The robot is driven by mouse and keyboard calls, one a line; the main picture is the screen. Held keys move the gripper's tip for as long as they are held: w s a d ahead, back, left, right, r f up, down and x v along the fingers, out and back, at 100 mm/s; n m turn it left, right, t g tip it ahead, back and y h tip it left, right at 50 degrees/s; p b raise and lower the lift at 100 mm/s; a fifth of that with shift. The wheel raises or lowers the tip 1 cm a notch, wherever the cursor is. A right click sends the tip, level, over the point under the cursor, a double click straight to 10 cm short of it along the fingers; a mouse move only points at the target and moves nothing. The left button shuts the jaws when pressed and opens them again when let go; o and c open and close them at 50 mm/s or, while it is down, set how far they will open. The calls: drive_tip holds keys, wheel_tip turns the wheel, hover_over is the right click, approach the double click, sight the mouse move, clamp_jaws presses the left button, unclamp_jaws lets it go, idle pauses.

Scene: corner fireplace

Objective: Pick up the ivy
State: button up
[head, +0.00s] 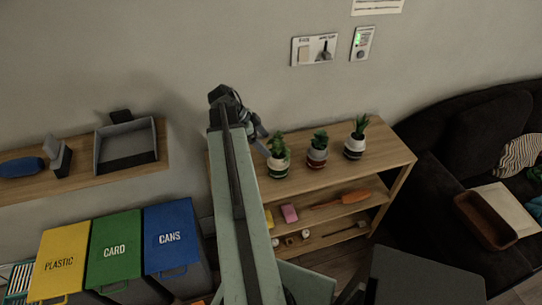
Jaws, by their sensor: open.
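Three small potted plants stand upright in a row on the wooden shelf top (385,160). The left plant (278,155) is leafy green in a green and white pot. The middle plant (317,148) is a low green clump in a grey, white and dark red pot. The right plant (356,138) has upright spiky leaves in a dark and white pot. The left one looks most like ivy, but the leaves are too small to be sure. My gripper (262,140) is open beside the left plant, on its left and slightly behind; contact cannot be told.
Lower shelves hold an orange tool (342,199) and a pink block (289,213). Yellow, green and blue bins (172,236) stand at lower left, below a wall shelf with a grey tray (127,146). A dark sofa (440,150) is at right. The shelf top's right end is clear.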

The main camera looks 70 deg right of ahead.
sight(276, 151)
drive_tip(key=b+x, duration=0.4)
drive_tip(key=x, duration=0.1)
drive_tip(key=b+x, duration=0.2)
drive_tip(key=x, duration=0.1)
drive_tip(key=shift+d+b, duration=0.3)
drive_tip(key=shift+b, duration=0.05)
drive_tip(key=shift+r, duration=0.2)
drive_tip(key=c, duration=1.7)
